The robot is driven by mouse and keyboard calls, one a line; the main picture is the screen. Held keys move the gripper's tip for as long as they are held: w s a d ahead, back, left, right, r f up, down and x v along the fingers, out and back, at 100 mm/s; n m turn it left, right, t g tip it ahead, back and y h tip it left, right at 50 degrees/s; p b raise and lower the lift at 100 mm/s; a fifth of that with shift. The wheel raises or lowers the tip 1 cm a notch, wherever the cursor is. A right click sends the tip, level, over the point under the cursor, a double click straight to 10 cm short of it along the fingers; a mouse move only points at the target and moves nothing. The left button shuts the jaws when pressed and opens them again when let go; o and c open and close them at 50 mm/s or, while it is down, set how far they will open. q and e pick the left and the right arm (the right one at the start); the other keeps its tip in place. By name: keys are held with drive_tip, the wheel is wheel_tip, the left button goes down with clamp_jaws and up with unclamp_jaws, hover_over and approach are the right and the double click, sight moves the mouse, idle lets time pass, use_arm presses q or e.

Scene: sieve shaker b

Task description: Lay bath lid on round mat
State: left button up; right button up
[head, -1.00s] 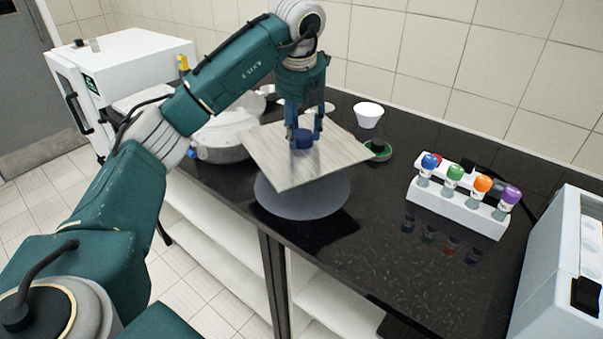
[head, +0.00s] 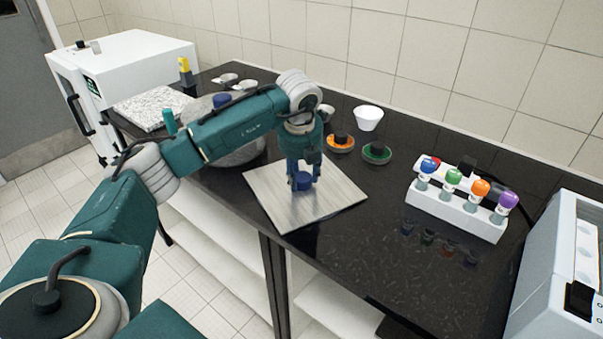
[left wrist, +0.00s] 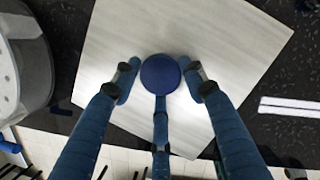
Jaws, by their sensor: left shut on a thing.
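The bath lid (head: 330,207) is a square, brushed-metal plate with a round blue knob. It looks flat and low over the black bench, near the front edge. My left gripper (head: 302,180) is above its middle, pointing down, shut on the knob. In the left wrist view the knob (left wrist: 160,74) is between my fingers, with the plate spread out below. The grey round mat is hidden beneath the lid, so I cannot tell whether the plate touches it. My right gripper is not in view.
A round metal vessel (head: 240,152) stands left of the lid, partly behind my arm. Behind the lid are an orange disc (head: 340,145), a green disc (head: 377,154) and a white bowl (head: 369,118). A white rack (head: 455,212) with coloured-cap bottles stands right. Bench between is clear.

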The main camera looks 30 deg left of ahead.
use_arm(q)
drive_tip(key=o, duration=1.1)
drive_tip(key=shift+f, duration=0.1)
drive_tip(key=o, duration=0.4)
drive_tip(key=shift+o, duration=0.2)
drive_tip(key=shift+r, duration=0.5)
drive_tip(key=b+v, duration=0.1)
drive_tip(key=v, duration=1)
drive_tip(key=shift+s+d+r, duration=0.2)
